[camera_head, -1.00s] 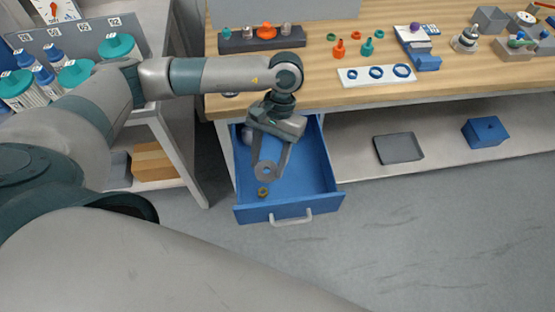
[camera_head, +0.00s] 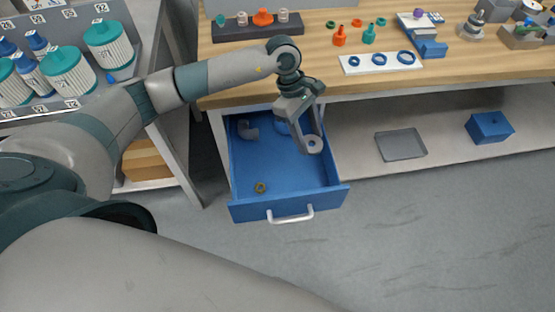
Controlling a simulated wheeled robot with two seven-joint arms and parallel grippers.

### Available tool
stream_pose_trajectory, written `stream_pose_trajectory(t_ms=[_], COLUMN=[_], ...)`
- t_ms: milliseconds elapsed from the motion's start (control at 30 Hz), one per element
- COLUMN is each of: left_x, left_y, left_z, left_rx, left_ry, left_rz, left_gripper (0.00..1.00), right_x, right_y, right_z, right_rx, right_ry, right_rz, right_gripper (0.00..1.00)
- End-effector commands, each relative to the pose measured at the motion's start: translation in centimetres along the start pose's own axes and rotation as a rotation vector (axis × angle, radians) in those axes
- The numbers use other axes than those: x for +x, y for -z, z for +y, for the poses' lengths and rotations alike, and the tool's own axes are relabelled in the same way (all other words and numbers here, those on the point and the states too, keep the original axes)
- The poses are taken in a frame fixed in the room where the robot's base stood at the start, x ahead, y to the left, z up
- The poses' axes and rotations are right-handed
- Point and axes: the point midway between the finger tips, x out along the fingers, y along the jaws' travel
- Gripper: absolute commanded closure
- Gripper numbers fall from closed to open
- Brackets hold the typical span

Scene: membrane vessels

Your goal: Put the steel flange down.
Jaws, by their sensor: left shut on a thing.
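The steel flange (camera_head: 314,146) is a grey ring with a central hole. My left gripper (camera_head: 309,141) is shut on it and holds it over the right side of the open blue drawer (camera_head: 289,205). I cannot tell the exact height above the drawer floor. My right gripper is not in view.
In the drawer lie a curved grey piece (camera_head: 248,131) at the back left and a small brass-coloured ring (camera_head: 260,187) near the front. The wooden bench (camera_head: 310,80) stands above and behind. A grey tray (camera_head: 401,145) and a blue box (camera_head: 489,127) are on the lower shelf.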

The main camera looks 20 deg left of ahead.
Motion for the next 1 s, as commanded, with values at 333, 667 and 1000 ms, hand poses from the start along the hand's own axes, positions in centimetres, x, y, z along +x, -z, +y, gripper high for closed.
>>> stream_pose_trajectory(t_ms=[333, 667, 1000], left_x=[1.5, 1.4, 1.9], left_y=[0.3, 0.4, 0.5], left_z=[4.8, 5.6, 4.8], left_rx=[-0.432, -0.507, -0.506], left_ry=[-0.181, -0.21, -0.208], left_rz=[-0.001, 0.0, 0.002], left_gripper=[0.83, 0.83, 0.83], right_x=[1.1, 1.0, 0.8], right_y=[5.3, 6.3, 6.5], right_z=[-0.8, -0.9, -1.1], right_rx=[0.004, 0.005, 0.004], right_ry=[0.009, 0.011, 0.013], right_rz=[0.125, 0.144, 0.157], right_gripper=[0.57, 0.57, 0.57])
